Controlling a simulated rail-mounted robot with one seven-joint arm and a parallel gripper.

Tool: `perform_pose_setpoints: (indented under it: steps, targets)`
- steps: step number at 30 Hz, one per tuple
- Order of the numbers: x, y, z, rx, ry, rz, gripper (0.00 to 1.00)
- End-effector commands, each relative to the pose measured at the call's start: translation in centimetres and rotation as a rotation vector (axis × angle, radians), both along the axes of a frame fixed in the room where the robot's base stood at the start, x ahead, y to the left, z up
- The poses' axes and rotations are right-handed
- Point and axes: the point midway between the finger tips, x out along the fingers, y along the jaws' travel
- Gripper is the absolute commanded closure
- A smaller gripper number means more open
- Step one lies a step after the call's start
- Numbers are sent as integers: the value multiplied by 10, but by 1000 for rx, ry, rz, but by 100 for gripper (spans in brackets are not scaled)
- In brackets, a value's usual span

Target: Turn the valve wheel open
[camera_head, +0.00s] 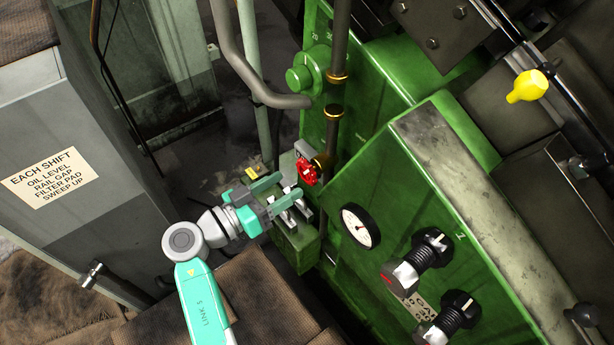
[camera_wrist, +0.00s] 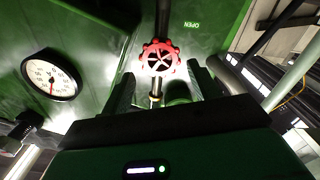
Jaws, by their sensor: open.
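The red valve wheel (camera_head: 307,171) is small and sits on the green machine, low on a dark vertical pipe with brass fittings. In the wrist view the wheel (camera_wrist: 158,57) faces me in the upper middle, with a brass stem below it. My gripper (camera_head: 291,186) is open just left of and below the wheel in the head view. In the wrist view its two dark fingers (camera_wrist: 163,78) stand either side of the line to the wheel, apart from it. Nothing is between the fingers. An "OPEN" label (camera_wrist: 191,24) is up and right of the wheel.
A round white gauge (camera_head: 360,226) and black knobs (camera_head: 432,247) are on the green panel, right of the wheel. A thick grey bent pipe (camera_head: 243,75) hangs above left. A grey cabinet (camera_head: 80,170) with a sign stands at left. Green machine walls lie close around the wheel.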

Motion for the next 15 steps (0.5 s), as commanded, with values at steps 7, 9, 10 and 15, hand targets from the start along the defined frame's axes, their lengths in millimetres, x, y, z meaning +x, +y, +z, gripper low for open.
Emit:
perform_pose_setpoints:
  steps: [7, 9, 10, 15]
  targets:
    - [29, -38, 1, 2, 3, -3, 39]
    - [36, -46, 1, 2, 1, -3, 39]
    - [38, -48, 1, 3, 1, -2, 39]
    - [44, -56, 0, 2, 3, -1, 39]
